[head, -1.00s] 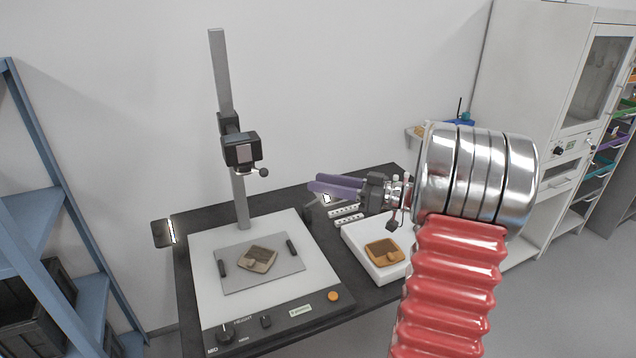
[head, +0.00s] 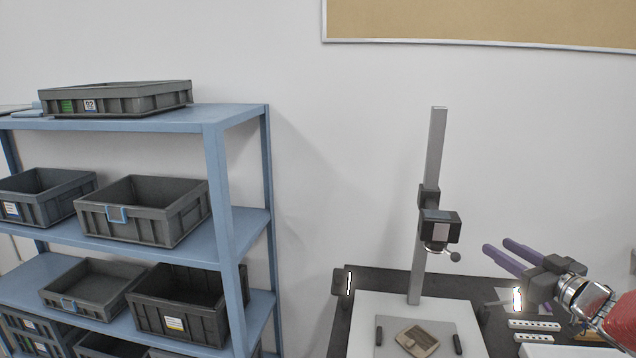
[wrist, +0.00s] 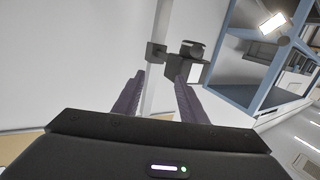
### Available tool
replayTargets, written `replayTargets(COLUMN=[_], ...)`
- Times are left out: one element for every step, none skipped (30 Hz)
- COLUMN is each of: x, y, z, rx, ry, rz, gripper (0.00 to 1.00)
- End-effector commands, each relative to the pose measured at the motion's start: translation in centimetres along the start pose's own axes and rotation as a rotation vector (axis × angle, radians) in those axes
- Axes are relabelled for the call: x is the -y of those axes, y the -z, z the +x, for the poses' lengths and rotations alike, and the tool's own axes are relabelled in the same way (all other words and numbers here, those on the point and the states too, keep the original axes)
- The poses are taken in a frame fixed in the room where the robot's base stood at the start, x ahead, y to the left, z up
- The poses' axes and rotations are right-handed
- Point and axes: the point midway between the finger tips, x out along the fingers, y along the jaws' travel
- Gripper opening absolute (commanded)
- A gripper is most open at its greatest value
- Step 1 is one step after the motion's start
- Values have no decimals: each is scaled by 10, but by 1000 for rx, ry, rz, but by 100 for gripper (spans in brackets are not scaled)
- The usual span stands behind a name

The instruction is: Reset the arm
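My gripper (head: 508,258) is at the right of the head view, raised above the dark table and to the right of the stand's column. Its two purple fingers point left and are apart, with nothing between them. In the wrist view my gripper (wrist: 160,82) also shows its fingers spread and empty, with the camera stand's head beyond them. A brown sherd (head: 416,340) lies on the grey plate of the copy stand, well below and left of my gripper.
The copy stand's column (head: 428,200) carries a black camera head (head: 440,228) close to my fingers. A small lamp (head: 342,283) stands at the stand's left. A blue shelf (head: 225,200) with several grey crates fills the left. White scale bars (head: 534,325) lie at the right.

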Motion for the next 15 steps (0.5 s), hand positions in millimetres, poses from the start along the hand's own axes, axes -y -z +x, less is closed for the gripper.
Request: replayTargets(x=[4,5,6,7,8,10,12,14,16,18,21,24,28,31,35], y=[10,15,21,25,28,33,36,39,43,45,47,49,51,51,52], z=[6,8,10,12,12,13,13,13,12,11,9,7,5,3,-1], rx=[6,11,19,26,34,45,53,62,75,85,97,113,125,139,158], ry=[-41,-69,-106,-133,-159,-194,-220,-244,-277,-300,-322,-351,-372,-390,-416], rz=[-24,-35,-49,-59,-67,-77,-83,-88,-92,-96,-97,-98,-98,-97,-95], gripper=[38,38,38,38,38,38,38,38,38,38,38,38,38,38,38])
